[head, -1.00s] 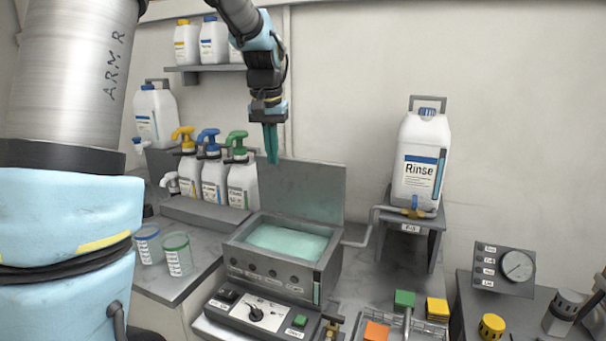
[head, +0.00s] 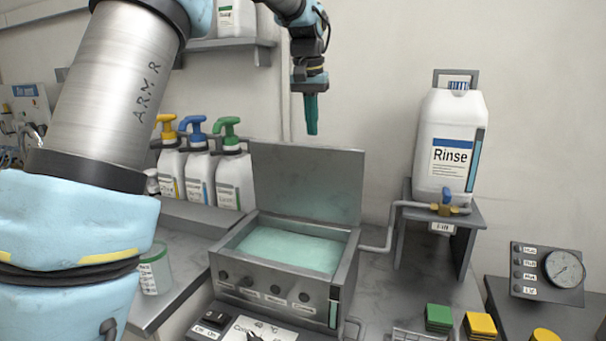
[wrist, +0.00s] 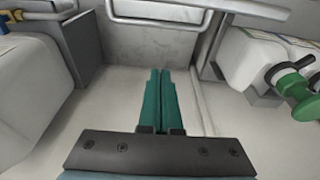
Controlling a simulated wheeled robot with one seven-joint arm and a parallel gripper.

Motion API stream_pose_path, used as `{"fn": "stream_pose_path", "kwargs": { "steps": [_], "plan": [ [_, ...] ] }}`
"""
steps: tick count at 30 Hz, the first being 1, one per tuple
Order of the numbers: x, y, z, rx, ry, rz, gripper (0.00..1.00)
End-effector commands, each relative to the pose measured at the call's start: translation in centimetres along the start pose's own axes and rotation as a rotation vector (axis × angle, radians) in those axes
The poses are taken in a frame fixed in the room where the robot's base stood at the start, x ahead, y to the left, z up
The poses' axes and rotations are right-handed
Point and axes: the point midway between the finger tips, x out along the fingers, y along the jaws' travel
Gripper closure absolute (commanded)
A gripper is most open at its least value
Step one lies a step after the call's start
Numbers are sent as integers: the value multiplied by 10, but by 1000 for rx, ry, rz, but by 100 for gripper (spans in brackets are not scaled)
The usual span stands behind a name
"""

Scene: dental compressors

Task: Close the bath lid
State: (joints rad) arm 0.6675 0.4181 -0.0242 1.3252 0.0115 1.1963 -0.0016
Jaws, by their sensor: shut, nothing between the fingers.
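The bath (head: 345,275) is a grey metal box with pale green liquid in it, right of my large arm link in the head view. Its flat grey lid (head: 307,187) stands open, nearly upright, at the back of the bath. My gripper (head: 312,132) hangs pointing down, its green fingers shut and empty. In the head view the fingertips show just above the lid's top edge, near its middle, apart from it. The wrist view shows the closed fingers (wrist: 160,75) too. How far the tips are from the lid in depth is unclear.
A Rinse canister (head: 450,150) stands on a raised stand to the right, with a pipe running towards the bath. Several pump bottles, including a green-topped one (head: 233,175), stand left of the lid. A shelf (head: 225,44) is on the wall. A control panel (head: 245,328) sits in front.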

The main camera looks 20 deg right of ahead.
Motion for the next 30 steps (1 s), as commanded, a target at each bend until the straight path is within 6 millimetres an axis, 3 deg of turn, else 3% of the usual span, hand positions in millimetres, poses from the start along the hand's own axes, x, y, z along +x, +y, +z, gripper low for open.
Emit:
{"fn": "stream_pose_path", "kwargs": {
  "steps": [8,22,30],
  "plan": [
    [18,2,1,3,-3,1,100],
    [109,2,2,2,-5,0,100],
    [95,1,32,2,0,1,100]
  ]
}}
